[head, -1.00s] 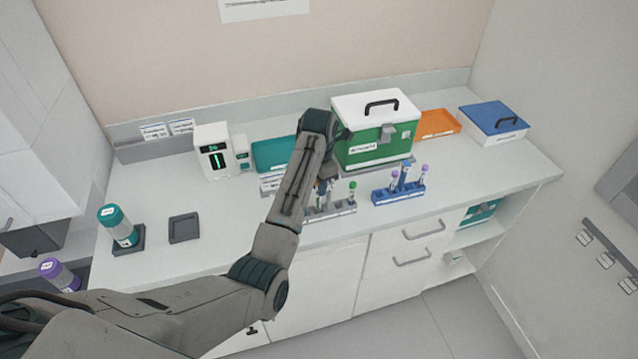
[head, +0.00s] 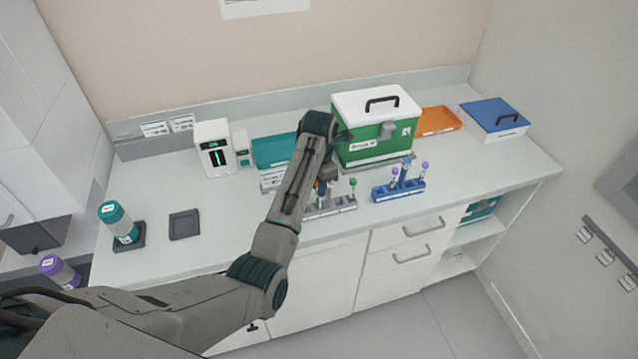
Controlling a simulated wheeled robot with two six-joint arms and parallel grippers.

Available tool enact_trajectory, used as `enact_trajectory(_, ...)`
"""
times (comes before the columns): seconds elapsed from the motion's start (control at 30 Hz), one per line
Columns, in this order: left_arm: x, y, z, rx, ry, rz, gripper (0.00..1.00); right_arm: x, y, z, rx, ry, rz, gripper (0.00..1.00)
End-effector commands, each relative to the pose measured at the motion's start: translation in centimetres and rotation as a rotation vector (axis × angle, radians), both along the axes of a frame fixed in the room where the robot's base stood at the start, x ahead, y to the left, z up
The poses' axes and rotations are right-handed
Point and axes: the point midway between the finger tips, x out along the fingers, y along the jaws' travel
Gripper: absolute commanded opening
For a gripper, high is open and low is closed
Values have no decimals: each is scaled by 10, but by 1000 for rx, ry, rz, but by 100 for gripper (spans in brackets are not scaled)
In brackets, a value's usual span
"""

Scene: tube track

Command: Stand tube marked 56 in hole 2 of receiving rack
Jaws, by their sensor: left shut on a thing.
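My left gripper (head: 324,187) reaches down over the grey rack (head: 342,208) at the front of the counter, mostly hidden behind my own forearm. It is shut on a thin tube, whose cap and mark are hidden. I cannot tell whether this tube is in a hole or just above one. A green-capped tube (head: 353,184) stands at the grey rack's right end. A blue rack (head: 400,192) to the right holds purple-capped tubes (head: 425,168) and a taller blue piece. No tube number, hole number or rack label is readable. My right gripper is not in view.
A green box with a white lid (head: 372,140) stands close behind the racks. A teal tray (head: 272,152), a white device (head: 213,148) and an orange tray (head: 438,122) stand around it. A teal-capped bottle (head: 117,220) stands left; the counter's left middle is mostly free.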

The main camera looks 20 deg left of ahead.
Motion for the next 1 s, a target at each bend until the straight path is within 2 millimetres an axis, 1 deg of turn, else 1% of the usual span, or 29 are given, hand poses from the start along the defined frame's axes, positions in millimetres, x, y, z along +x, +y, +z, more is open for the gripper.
enact_trajectory(0.3, 0, 0, -9, 0, 1, 0, 2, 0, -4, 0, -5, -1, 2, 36)
enact_trajectory(0.57, 0, 0, -10, 1, 1, 0, 2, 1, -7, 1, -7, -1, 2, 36)
enact_trajectory(0.6, 0, 0, -10, 0, 0, 0, 23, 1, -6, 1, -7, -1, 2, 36)
enact_trajectory(0.67, 0, 0, -10, 0, 0, 0, 35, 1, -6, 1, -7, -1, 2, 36)
enact_trajectory(0.7, 0, 0, -10, 1, 1, 0, 43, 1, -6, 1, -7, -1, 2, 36)
enact_trajectory(1.0, 0, 0, -10, 0, 0, 0, 43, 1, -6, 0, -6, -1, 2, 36)
